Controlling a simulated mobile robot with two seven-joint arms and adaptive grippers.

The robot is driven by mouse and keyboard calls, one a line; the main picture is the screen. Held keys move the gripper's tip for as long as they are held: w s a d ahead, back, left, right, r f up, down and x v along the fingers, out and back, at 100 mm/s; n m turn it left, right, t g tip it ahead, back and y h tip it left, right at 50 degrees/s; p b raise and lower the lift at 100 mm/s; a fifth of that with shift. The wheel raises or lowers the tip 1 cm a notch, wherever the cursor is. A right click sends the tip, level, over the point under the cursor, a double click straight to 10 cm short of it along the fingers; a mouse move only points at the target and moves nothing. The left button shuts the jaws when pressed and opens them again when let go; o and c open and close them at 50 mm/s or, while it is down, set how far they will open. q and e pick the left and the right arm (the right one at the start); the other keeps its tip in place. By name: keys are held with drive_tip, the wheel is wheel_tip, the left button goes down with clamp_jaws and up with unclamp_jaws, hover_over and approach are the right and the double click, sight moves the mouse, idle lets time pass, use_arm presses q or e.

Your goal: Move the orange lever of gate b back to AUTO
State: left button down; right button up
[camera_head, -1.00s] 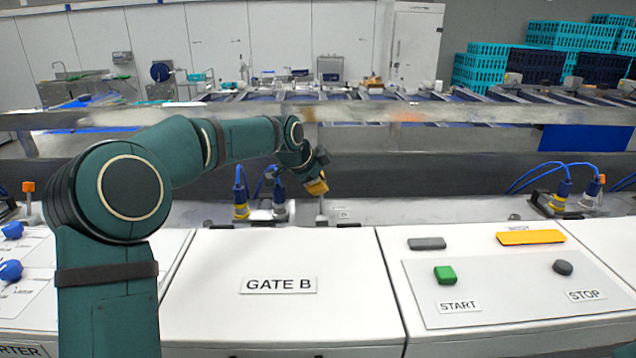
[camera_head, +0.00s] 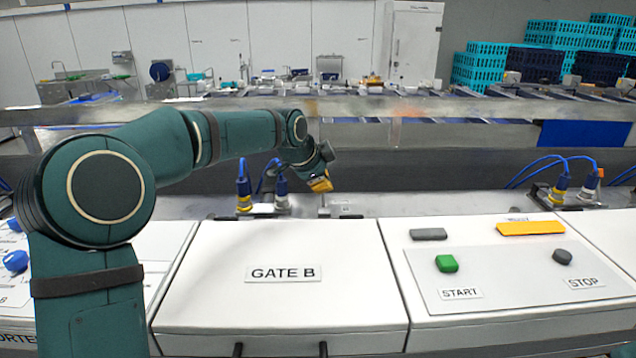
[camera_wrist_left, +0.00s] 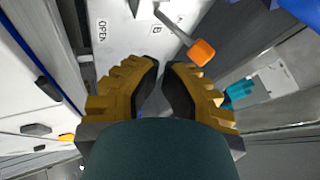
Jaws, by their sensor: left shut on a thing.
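The orange lever of gate b shows in the left wrist view as an orange knob (camera_wrist_left: 201,52) on a thin metal stem, which slants down and right from a bracket on a pale plate (camera_wrist_left: 122,38) marked OPEN and B. My left gripper (camera_wrist_left: 161,66) has yellow ridged fingers with a small gap between their dark tips. The knob appears close to the right fingertip; its exact contact is unclear. In the head view my left gripper (camera_head: 320,184) is just above the lever's upright post (camera_head: 323,208), behind the GATE B panel; the knob is hidden there.
The white GATE B panel (camera_head: 285,300) lies in front. To its right are a green START button (camera_head: 446,263) and a dark STOP button (camera_head: 562,257). Cable plugs (camera_head: 244,195) stand left of the gripper. A metal conveyor frame (camera_head: 420,155) runs behind.

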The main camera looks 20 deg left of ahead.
use_arm(q)
drive_tip(key=s+a+r, duration=0.2)
drive_tip(key=a+r, duration=0.1)
drive_tip(key=r, duration=0.6)
drive_tip(key=shift+a+r, duration=0.15)
drive_tip(key=shift+r, duration=0.15)
drive_tip(key=shift+s, duration=0.15)
